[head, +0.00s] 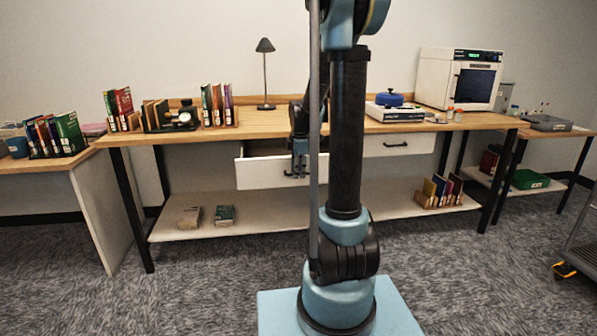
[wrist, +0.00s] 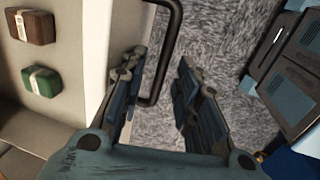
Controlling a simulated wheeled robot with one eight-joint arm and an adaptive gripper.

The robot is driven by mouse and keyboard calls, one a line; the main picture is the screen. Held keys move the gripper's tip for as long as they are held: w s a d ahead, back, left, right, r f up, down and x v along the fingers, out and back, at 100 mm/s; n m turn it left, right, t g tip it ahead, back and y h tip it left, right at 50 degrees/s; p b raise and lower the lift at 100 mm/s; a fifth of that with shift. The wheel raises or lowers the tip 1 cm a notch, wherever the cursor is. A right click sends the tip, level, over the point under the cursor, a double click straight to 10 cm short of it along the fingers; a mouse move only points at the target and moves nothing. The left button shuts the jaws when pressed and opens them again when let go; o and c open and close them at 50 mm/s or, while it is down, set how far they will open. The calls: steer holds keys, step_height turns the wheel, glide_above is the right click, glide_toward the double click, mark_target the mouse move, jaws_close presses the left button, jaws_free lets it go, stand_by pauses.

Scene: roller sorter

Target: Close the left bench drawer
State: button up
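The left bench drawer (head: 258,175) is pulled out from under the workbench, its white front standing forward of the bench and its inside partly visible. My gripper (head: 299,164) is at the right part of the drawer front, by the dark handle. In the wrist view, my gripper's two fingers (wrist: 161,62) are apart, with the black bar handle (wrist: 168,55) showing between them. The left finger overlaps the pale drawer front (wrist: 121,25). Whether a finger touches the handle cannot be told. My arm hides the drawer's right end in the head view.
The workbench (head: 262,124) holds books, a lamp (head: 265,72) and a white oven-like box (head: 460,78). The right drawer (head: 412,143) looks shut. The lower shelf (head: 270,215) carries small packages and books. Carpet is clear before the bench; a cart (head: 584,245) stands far right.

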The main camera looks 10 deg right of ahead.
steer(key=shift+c, duration=0.6)
jaws_close()
steer(key=shift+w, duration=0.15)
steer(key=w, duration=2.2)
steer(key=shift+w, duration=0.3)
steer(key=shift+o, duration=0.6)
jaws_free()
steer(key=shift+r, duration=0.1)
